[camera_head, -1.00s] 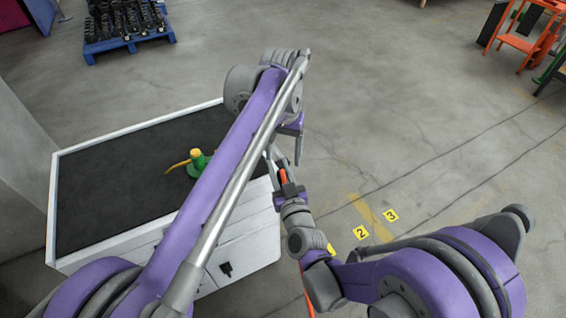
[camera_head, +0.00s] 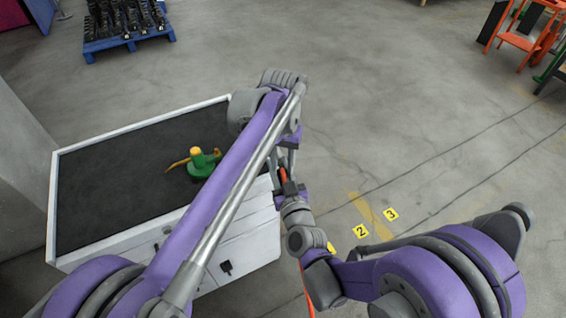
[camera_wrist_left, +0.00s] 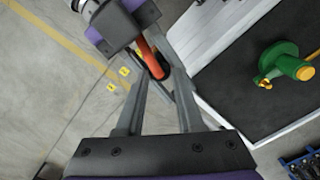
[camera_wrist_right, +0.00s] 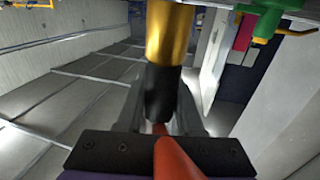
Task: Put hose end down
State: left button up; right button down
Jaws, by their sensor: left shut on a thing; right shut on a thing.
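The orange hose (camera_head: 283,174) runs between my two grippers beside the cabinet's right edge. In the right wrist view, its end has a gold fitting (camera_wrist_right: 170,32) and a black collar (camera_wrist_right: 161,90). My right gripper (camera_wrist_right: 160,112) is shut around the hose end near this collar. My left gripper (camera_wrist_left: 156,74) is shut on the hose end from the other side, with the orange part (camera_wrist_left: 149,58) at its fingertips. In the head view my left arm partly hides both grippers.
A white cabinet (camera_head: 100,252) with a dark top (camera_head: 110,190) stands at left. A green device with a yellow cap (camera_head: 198,160) is on it. Open floor lies to the right, with yellow markers (camera_head: 391,214). A blue pallet (camera_head: 128,42) is far off.

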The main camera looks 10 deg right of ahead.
jog(key=shift+c, duration=2.4)
grip_release()
jog(key=shift+s, duration=0.1)
